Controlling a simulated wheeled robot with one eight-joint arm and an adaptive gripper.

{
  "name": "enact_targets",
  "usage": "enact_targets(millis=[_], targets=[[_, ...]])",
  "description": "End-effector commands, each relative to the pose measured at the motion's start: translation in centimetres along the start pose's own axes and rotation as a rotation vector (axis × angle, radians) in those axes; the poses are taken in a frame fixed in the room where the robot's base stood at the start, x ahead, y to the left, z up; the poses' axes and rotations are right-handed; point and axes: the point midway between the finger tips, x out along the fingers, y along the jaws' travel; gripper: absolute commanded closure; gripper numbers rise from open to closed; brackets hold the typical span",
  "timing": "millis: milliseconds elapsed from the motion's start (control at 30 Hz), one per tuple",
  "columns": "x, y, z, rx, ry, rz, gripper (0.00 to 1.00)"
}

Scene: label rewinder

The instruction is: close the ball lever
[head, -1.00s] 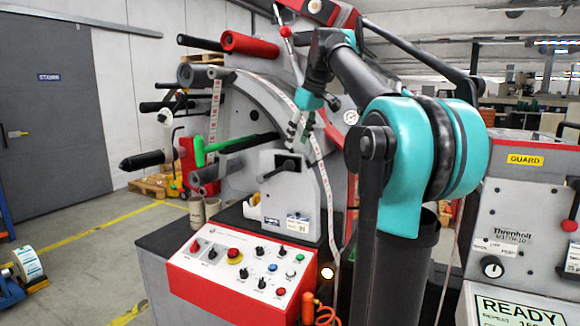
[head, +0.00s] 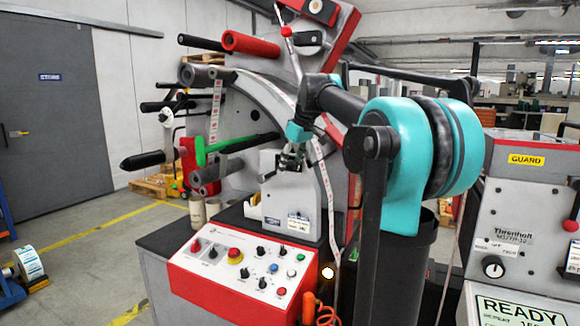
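A thin rod lever with a red ball (head: 286,31) stands tilted at the top of the rewinder. A short black lever (head: 268,176) sticks out to the left on the light grey box above the control panel. I cannot tell for sure which of these is the ball lever. My gripper (head: 289,165) points down in front of the grey box, at the right end of the black lever, and hides part of it. I cannot tell whether it touches the lever. The fingers are small and dark, and their opening is unclear.
The red-edged control panel (head: 243,268) with buttons and knobs lies below. A green-handled black bar (head: 225,148) and several rollers stick out to the left. A printed label web (head: 325,185) runs close on the right of my gripper. Another machine (head: 520,215) stands at the right.

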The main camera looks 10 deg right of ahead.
Motion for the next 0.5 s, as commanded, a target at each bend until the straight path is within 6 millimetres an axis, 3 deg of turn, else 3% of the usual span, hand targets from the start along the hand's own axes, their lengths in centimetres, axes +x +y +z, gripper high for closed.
enact_targets(millis=[67,400,500], targets=[[-0.01,0.0,0.0,0.0,0.0,0.0,0.58],[-0.03,0.0,0.01,0.0,0.0,0.0,1.0],[-0.03,0.0,0.01,0.0,0.0,0.0,1.0]])
